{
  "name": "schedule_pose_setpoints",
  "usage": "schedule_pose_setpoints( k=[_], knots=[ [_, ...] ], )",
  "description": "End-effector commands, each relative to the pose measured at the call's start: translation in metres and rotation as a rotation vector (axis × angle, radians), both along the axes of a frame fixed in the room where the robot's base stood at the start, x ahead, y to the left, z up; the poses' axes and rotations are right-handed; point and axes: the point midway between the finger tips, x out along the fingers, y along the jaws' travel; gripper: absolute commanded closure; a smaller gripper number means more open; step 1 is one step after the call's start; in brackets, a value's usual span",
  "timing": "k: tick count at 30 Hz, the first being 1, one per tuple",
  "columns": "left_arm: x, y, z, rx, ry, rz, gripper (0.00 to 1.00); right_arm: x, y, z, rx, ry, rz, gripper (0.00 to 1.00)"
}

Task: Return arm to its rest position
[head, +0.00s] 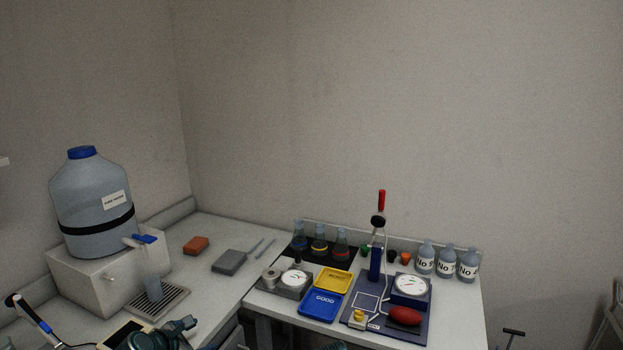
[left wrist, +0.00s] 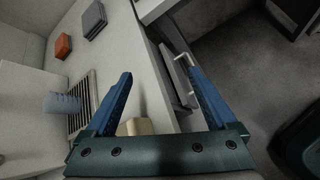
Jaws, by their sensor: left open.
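My left gripper (head: 178,330) shows at the bottom left of the head view, over the front of the left counter, partly cut off by the frame. In the left wrist view my left gripper (left wrist: 158,72) has its two blue fingers wide apart, with nothing between them. It is above the counter's front edge, with the floor and a drawer front below. A small teal part shows at the bottom middle of the head view; I cannot tell if it is my right gripper.
A large water jug (head: 92,205) stands on a white stand with a drip tray (head: 160,303) and a cup (head: 153,287). An orange block (head: 196,245) and a grey block (head: 230,261) lie on the left counter. Yellow (head: 334,280) and blue (head: 321,306) trays, flasks and bottles fill the right table.

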Motion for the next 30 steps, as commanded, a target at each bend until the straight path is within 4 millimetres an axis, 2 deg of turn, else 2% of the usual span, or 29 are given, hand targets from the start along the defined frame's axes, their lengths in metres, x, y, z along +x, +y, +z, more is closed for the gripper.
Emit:
schedule_pose_setpoints(
  k=[1, 5, 9, 13, 18, 21, 25, 30],
  knots=[
    [-0.003, -0.021, -0.003, 0.07, 0.017, -0.095, 0.1, 0.0, 0.0, 0.004, 0.0, 0.0, 0.0, 0.5],
    [-0.019, -0.079, -0.018, 0.31, 0.063, -0.424, 0.1, 0.0, 0.0, 0.011, 0.0, 0.0, 0.0, 0.5],
    [-0.056, -0.145, -0.037, 0.63, 0.099, -0.921, 0.1, 0.0, 0.0, 0.021, 0.0, 0.0, 0.0, 0.5],
    [-0.097, -0.187, -0.048, 0.89, 0.108, -1.403, 0.1, 0.0, 0.0, 0.029, 0.0, 0.0, 0.0, 0.5],
    [-0.143, -0.214, -0.05, 1.119, 0.103, -1.944, 0.1, 0.0, 0.0, 0.037, 0.0, 0.0, 0.0, 0.5],
    [-0.161, -0.221, -0.048, 1.19, 0.099, -2.17, 0.1, 0.0, 0.0, 0.04, 0.0, 0.0, 0.0, 0.5],
    [-0.173, -0.225, -0.046, 1.234, 0.098, -2.345, 0.1, 0.0, 0.0, 0.042, 0.0, 0.0, 0.0, 0.5],
    [-0.177, -0.225, -0.045, 1.247, 0.098, -2.409, 0.1, 0.0, 0.0, 0.042, 0.0, 0.0, 0.0, 0.5]
  ],
)
